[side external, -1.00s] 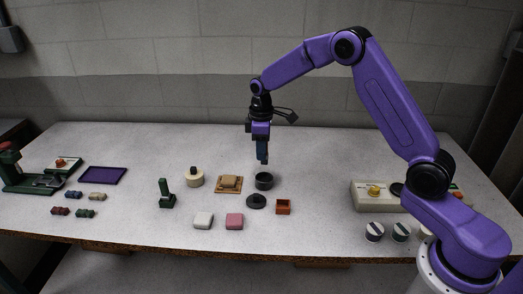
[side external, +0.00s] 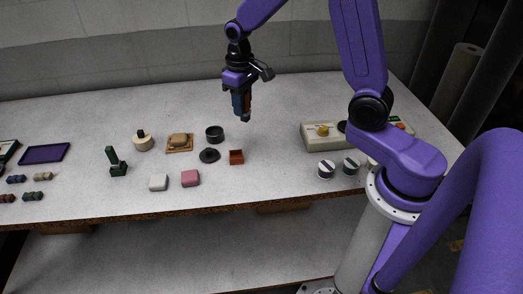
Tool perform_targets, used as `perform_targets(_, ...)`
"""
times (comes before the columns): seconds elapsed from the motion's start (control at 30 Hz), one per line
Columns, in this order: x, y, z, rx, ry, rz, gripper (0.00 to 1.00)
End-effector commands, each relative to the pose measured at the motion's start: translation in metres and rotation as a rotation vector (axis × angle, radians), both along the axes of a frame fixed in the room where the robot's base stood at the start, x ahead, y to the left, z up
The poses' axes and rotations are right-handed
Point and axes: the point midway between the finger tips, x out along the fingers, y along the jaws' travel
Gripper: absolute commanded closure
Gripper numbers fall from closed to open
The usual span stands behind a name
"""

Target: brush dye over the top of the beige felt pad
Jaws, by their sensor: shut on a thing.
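The beige felt pad (side external: 179,139) lies on a square tan board (side external: 172,150) left of the middle of the table. An open black pot (side external: 214,136) stands just right of it, with a round black lid-like disc (side external: 209,156) in front. My gripper (side external: 241,106) is above the table, up and to the right of the pot in the picture. It is shut on a small, dark, narrow thing that points down, perhaps the brush; its shape is mostly hidden by the fingers. The held thing appears clear of the pot and pad.
A cream round block with a dark knob (side external: 143,143) and a green stand (side external: 117,163) are to the left. White (side external: 158,182) and pink (side external: 190,178) blocks and an orange box (side external: 236,157) sit in front. A cream control box (side external: 322,134) is at right.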

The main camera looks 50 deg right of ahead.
Motion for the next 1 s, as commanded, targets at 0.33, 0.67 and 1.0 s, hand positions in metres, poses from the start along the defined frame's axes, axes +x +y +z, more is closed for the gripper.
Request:
perform_targets(0.33, -0.015, -0.001, 0.003, 0.0, -0.001, -0.124, 1.0)
perform_targets(0.67, 0.058, 0.022, 0.007, 0.0, -0.001, -0.113, 1.0)
perform_targets(1.0, 0.13, 0.047, 0.005, 0.0, 0.0, -0.101, 1.0)
